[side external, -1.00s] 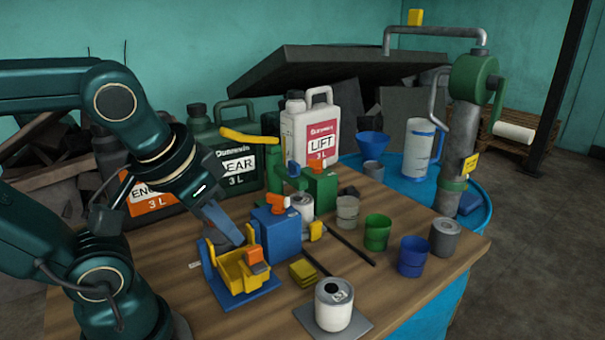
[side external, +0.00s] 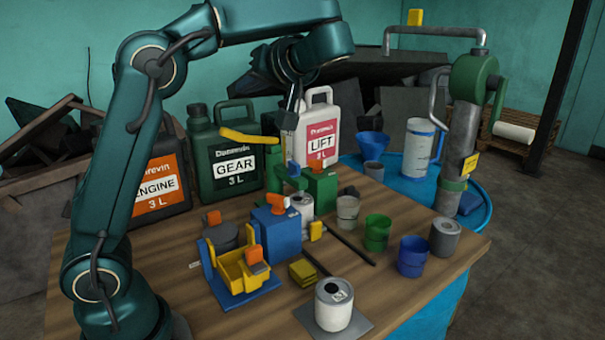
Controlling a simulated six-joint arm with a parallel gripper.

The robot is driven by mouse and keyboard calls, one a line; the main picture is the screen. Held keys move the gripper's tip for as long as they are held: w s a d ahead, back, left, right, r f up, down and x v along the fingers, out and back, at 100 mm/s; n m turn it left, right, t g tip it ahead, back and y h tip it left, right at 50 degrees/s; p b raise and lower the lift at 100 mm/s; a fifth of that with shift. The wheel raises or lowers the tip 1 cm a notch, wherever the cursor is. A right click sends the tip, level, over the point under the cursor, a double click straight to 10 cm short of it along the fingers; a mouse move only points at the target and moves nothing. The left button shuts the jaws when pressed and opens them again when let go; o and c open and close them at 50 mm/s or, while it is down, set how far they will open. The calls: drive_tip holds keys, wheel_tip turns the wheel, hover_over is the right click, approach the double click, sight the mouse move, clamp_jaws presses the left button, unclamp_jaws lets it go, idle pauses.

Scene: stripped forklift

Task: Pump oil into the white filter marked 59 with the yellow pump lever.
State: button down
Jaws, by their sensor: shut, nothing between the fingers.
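The yellow pump lever (side external: 245,136) sticks out to the left from the top of a green pump (side external: 279,172). A white can-shaped filter (side external: 302,204) stands beside the pump's green block. A larger white filter (side external: 334,308) with a dark opening in its top stands on a grey plate at the table's front. I cannot read 59 on either. My gripper (side external: 289,128) points down above the pump, in front of the white LIFT jug. It is shut and empty, to the right of the lever's free end. I cannot tell whether its tips touch the pump.
ENGINE (side external: 155,185), GEAR (side external: 234,160) and LIFT (side external: 318,130) jugs line the back. A yellow tray on a blue stand (side external: 244,270) and a blue block (side external: 276,232) stand front left. Green (side external: 377,233) and blue (side external: 412,257) cups stand right. Dark rods lie mid-table.

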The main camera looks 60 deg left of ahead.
drive_tip(key=w+f+g+y, duration=0.1)
drive_tip(key=w+f, duration=0.3)
drive_tip(key=w, duration=0.1)
drive_tip(key=shift+d+y, duration=0.3)
drive_tip(key=shift+d, duration=0.15)
drive_tip(key=shift+a, duration=0.1)
hover_over(250, 136)
drive_tip(key=s+d, duration=0.1)
drive_tip(key=d, duration=0.1)
wheel_tip(250, 136, down, 3)
drive_tip(key=shift+s+d+f, duration=0.15)
drive_tip(key=shift+s+f, duration=0.8)
drive_tip(key=shift+f, duration=0.3)
